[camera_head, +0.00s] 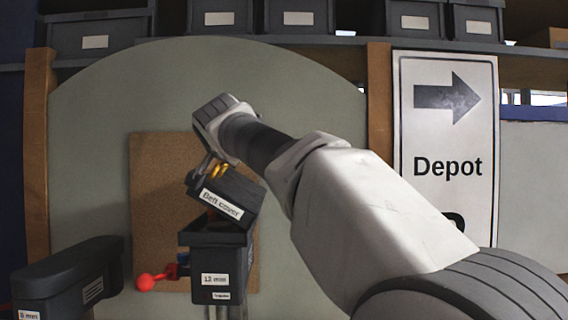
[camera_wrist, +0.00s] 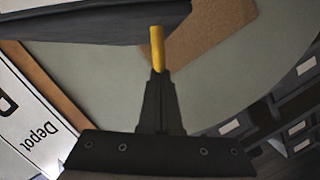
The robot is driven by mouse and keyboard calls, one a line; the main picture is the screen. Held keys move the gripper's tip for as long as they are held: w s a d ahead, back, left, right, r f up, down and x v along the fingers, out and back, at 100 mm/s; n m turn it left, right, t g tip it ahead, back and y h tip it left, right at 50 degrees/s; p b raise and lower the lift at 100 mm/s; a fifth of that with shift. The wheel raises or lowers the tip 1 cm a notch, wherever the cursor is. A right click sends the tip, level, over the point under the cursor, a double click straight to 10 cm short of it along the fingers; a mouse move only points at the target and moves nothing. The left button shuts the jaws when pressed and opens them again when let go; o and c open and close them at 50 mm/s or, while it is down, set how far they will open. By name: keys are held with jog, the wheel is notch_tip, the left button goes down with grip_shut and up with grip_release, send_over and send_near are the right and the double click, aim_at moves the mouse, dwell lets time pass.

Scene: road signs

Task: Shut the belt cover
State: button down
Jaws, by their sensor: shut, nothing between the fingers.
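The belt cover (camera_head: 222,203) is a dark lid with a white "Belt cover" label. In the head view it stands tilted open above a dark box (camera_head: 217,266), with a gap between lid and box. My gripper (camera_head: 217,171) is shut and empty, its yellow fingertips at the cover's upper edge. I cannot tell whether they touch it. In the wrist view the shut yellow fingertips (camera_wrist: 157,50) point at a dark panel (camera_wrist: 95,24), which appears to be the cover. My arm comes in from the right; the cover's far side is hidden.
A red ball knob (camera_head: 150,282) sticks out left of the box. Another dark machine (camera_head: 72,275) stands at lower left. A brown board (camera_head: 160,190) and rounded grey panel (camera_head: 95,130) are behind. A Depot sign (camera_head: 447,130) stands right; bins (camera_head: 95,30) line the shelf above.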

jog(key=a+f+n, duration=0.1)
jog(key=a+f+n+h, duration=0.1)
jog(key=a, duration=0.1)
jog(key=a+f+n, duration=0.1)
jog(key=a, duration=0.1)
jog(key=shift+a+f+n, duration=0.25)
jog(key=shift+n, duration=0.15)
jog(key=shift+a+f+n+g+h, duration=0.3)
jog(key=shift+a+f+n+h, duration=0.2)
jog(key=shift+a+f, duration=0.1)
